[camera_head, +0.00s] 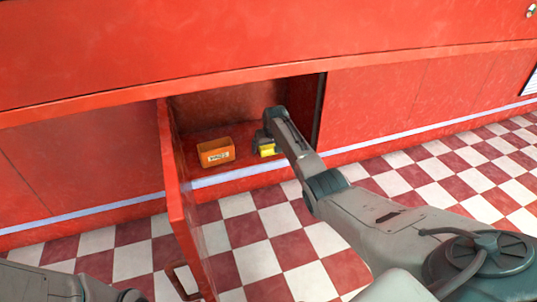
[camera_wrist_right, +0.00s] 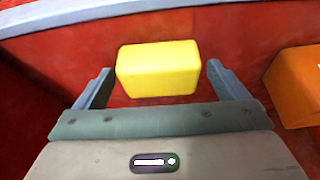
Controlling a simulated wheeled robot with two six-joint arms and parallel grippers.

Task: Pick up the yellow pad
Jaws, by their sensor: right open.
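The yellow pad (camera_head: 268,150) is a small block inside the open red cupboard, on its floor near the right side. In the right wrist view, the yellow pad (camera_wrist_right: 158,68) lies across the space between the two fingers, with a gap on each side. My right gripper (camera_head: 263,141) reaches into the cupboard over the pad and hides part of it in the head view. Its jaws are open and hold nothing. How far the fingertips reach down beside the pad is hard to tell. Part of my left arm shows at the bottom left, but its gripper cannot be made out.
An orange box (camera_head: 216,152) with a label stands left of the pad in the cupboard; it also shows in the right wrist view (camera_wrist_right: 297,88). The red cupboard door (camera_head: 182,200) stands open at the left of the opening. The checkered floor (camera_head: 262,262) in front is clear.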

